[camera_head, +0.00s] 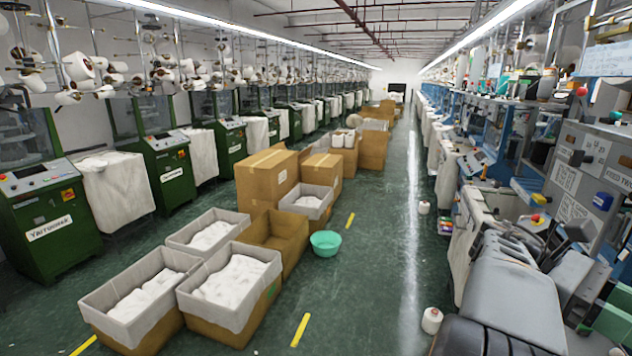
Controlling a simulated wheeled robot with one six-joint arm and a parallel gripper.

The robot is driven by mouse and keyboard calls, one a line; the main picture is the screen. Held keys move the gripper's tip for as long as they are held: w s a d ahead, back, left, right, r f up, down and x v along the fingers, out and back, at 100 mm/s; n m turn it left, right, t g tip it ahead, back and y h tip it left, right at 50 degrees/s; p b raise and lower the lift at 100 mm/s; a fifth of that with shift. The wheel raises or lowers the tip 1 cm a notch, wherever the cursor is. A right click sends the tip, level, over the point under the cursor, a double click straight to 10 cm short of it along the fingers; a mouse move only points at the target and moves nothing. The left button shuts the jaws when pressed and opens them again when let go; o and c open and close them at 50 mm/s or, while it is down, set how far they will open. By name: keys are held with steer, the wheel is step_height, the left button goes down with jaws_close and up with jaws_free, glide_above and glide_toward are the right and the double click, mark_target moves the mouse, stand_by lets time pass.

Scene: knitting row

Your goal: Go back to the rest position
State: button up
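My gripper is not in view in the head camera. The task names no object. A grey rounded body with a black ribbed part shows at the lower right, and I cannot tell whether it is a part of me or of the machine row. No held object is visible.
Green knitting machines (172,168) line the left, blue and grey machines (575,170) the right. Open boxes with white cloth (228,318), closed cartons (262,183) and a green basin (325,250) stand left of centre. A white yarn cone (432,320) stands near front right. The aisle floor (385,260) is clear.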

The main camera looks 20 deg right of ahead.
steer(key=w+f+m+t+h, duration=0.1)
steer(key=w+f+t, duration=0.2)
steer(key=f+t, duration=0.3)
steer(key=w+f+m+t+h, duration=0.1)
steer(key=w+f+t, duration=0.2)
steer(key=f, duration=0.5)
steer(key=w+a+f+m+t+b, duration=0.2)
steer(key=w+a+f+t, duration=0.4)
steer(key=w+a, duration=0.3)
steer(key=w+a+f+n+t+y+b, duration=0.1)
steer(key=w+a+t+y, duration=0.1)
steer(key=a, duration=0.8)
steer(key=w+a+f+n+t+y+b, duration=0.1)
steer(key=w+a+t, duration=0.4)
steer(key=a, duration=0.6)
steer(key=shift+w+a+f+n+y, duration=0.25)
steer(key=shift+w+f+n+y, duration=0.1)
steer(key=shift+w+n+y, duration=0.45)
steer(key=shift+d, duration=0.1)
